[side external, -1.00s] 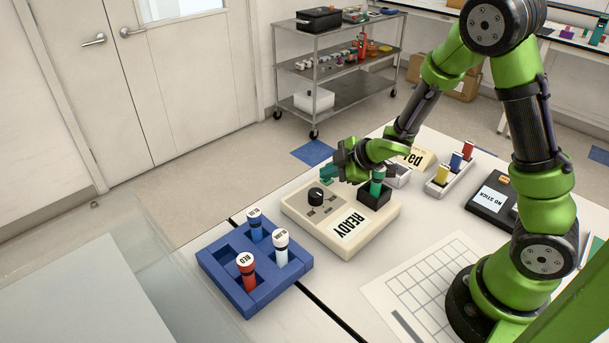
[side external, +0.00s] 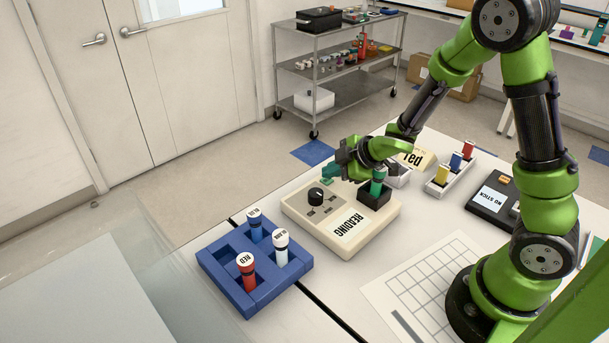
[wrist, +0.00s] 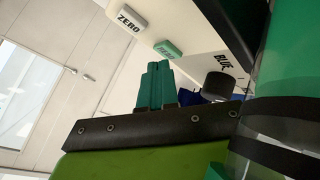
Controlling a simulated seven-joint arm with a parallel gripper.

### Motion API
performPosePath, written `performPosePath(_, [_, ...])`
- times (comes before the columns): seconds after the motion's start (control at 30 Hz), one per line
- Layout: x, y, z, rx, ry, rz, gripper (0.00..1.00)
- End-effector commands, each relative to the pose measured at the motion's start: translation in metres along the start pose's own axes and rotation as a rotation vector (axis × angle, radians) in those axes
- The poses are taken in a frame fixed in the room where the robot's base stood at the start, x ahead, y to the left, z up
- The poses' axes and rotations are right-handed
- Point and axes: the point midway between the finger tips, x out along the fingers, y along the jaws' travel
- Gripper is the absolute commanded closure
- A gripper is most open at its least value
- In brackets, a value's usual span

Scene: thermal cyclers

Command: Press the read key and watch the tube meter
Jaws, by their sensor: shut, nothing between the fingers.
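My gripper (side external: 329,178) is at the meter's far edge, left of the tube. In the wrist view its teal fingers (wrist: 155,84) are shut and empty, close to a small green key (wrist: 167,49). I cannot tell whether they touch the key, and its lettering is too small to read. A white key marked "ZERO" (wrist: 129,18) is beside it.
A blue rack (side external: 257,291) with red, blue and white tubes stands at the front left. A white rack (side external: 440,189) with coloured tubes and a black "NO STICK" device (side external: 484,211) stand to the right. A gridded sheet (side external: 415,287) lies in front.

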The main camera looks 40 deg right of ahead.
Motion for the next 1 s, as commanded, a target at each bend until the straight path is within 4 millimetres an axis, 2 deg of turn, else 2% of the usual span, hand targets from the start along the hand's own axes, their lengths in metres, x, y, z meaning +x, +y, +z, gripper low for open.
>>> performPosePath(0.37, [-0.004, 0.004, -0.004, -0.004, 0.007, 0.004, 1.00])
performPosePath(0.8, [-0.033, 0.025, -0.026, -0.002, 0.008, 0.006, 1.00])
performPosePath(1.0, [-0.037, 0.028, -0.028, -0.004, 0.006, 0.006, 1.00])
